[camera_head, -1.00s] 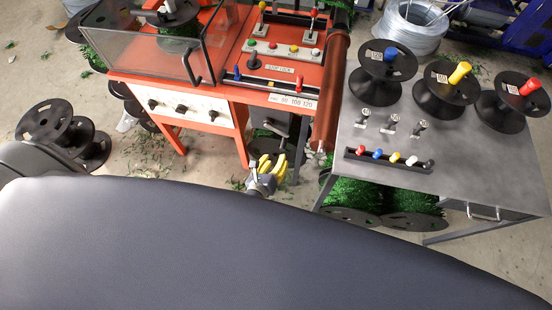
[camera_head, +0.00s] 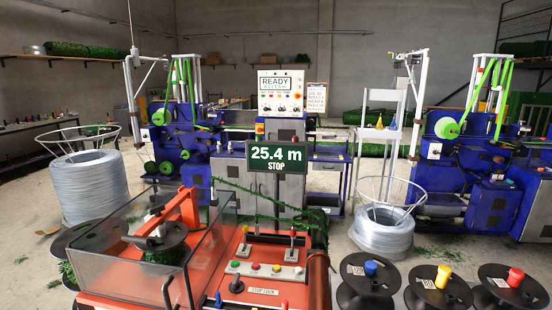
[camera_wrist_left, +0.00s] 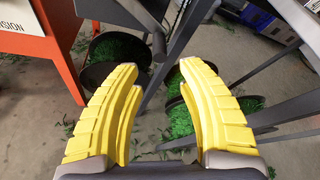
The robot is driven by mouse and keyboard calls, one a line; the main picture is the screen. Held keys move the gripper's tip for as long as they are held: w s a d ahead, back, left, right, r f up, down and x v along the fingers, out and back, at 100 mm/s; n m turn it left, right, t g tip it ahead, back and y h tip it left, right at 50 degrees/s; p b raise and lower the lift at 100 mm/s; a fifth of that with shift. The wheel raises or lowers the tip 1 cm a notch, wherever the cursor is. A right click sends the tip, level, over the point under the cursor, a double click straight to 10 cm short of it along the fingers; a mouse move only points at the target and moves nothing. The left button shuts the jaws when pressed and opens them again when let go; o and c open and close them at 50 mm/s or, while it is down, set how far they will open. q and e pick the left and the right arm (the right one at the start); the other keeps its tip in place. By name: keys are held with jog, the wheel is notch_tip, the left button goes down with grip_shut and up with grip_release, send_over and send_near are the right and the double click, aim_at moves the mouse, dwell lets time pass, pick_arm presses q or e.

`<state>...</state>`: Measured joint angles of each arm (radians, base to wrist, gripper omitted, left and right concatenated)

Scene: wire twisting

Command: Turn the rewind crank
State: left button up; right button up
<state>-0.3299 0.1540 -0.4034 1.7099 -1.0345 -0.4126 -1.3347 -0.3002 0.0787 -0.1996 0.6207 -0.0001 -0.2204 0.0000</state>
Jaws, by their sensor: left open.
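My left gripper (camera_wrist_left: 159,72) is open in the left wrist view, its two yellow fingers spread with nothing between the tips. A dark grey upright bar with a rod-like end (camera_wrist_left: 158,44) shows just beyond the tips; it may be the rewind crank, but I cannot tell for sure, nor whether the fingers touch it. The orange rewind machine (camera_head: 255,262) is at the bottom of the head view, with a spool (camera_head: 160,240) behind its clear guard. The crank and both grippers are outside the head view.
A screen (camera_head: 275,158) reads 25.4 m and STOP; a panel (camera_head: 281,90) behind it reads READY. Spools with blue (camera_head: 371,268), yellow (camera_head: 443,275) and red (camera_head: 515,276) knobs stand at lower right. Dark table legs (camera_wrist_left: 270,120) and green-wound spools (camera_wrist_left: 180,120) crowd the left gripper's right side.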

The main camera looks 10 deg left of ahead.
pick_arm(q)
jog(key=shift+o, duration=0.4)
jog(key=s+d+f+n+h, duration=0.3)
jog(key=s+d+n, duration=0.1)
jog(key=d+n, duration=0.35)
jog(key=s+d+f+n+h, duration=0.2)
jog(key=s+d+n+h, duration=0.1)
jog(key=d+n, duration=0.4)
jog(key=a+r+n+t+y, duration=0.2)
jog(key=a+n+t+y, duration=0.2)
jog(key=a+n+y, duration=1.1)
jog(key=w+n+h, duration=0.1)
jog(key=w+h, duration=0.1)
jog(key=w, duration=0.3)
jog(key=w+n+h, duration=0.1)
jog(key=w+h, duration=0.1)
jog(key=w, duration=0.4)
jog(key=w+d+n+h, duration=0.1)
jog(key=w+h, duration=0.1)
jog(key=w, duration=0.4)
jog(key=shift+w+n, duration=0.1)
jog(key=shift+n, duration=0.25)
grip_shut()
